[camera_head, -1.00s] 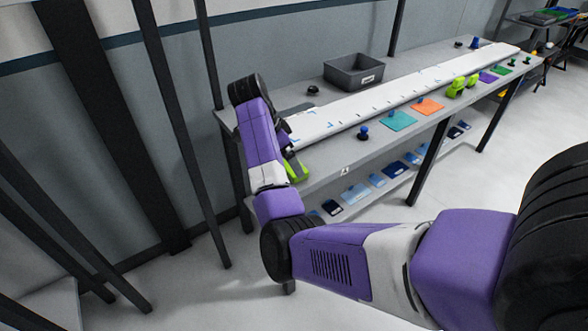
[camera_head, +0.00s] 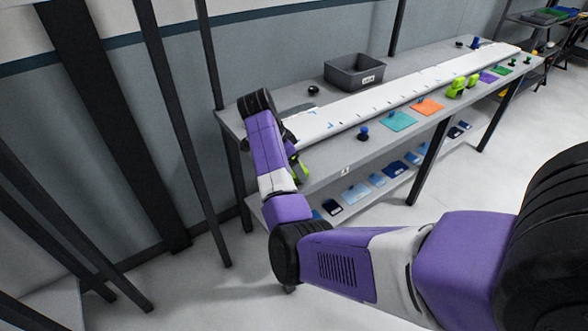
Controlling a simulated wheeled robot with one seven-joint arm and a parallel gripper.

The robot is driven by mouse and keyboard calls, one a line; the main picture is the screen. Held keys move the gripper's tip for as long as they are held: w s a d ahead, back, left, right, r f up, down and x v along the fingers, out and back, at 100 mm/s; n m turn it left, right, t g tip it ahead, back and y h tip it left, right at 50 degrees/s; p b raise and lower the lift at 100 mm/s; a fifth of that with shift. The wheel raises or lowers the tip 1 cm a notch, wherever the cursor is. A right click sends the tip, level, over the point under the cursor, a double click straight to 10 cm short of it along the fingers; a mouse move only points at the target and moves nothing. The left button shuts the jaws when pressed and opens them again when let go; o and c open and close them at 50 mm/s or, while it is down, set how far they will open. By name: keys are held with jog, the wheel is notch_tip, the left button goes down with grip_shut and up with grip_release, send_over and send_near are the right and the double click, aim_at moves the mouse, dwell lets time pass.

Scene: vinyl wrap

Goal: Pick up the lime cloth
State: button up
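A small lime-green thing (camera_head: 302,171) shows at the near left edge of the bench, just right of my forearm. It is partly hidden by my arm, and I cannot tell whether it is the lime cloth or another lime object. My gripper (camera_head: 289,136) is mostly hidden behind my purple arm; only dark parts show beside it, close to the lime thing. Its fingers cannot be made out, nor whether it touches anything.
The grey bench carries a long white panel (camera_head: 400,97), a grey bin (camera_head: 354,74), a teal cloth (camera_head: 398,121), an orange cloth (camera_head: 429,106), a blue-knobbed thing (camera_head: 363,133) and lime tools (camera_head: 461,87). Several blue cards lie on the lower shelf. Dark posts stand at left.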

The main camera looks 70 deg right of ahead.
jog(key=shift+r, duration=0.2)
notch_tip(320, 180, up, 20)
jog(key=p, duration=0.2)
jog(key=shift+f, duration=0.15)
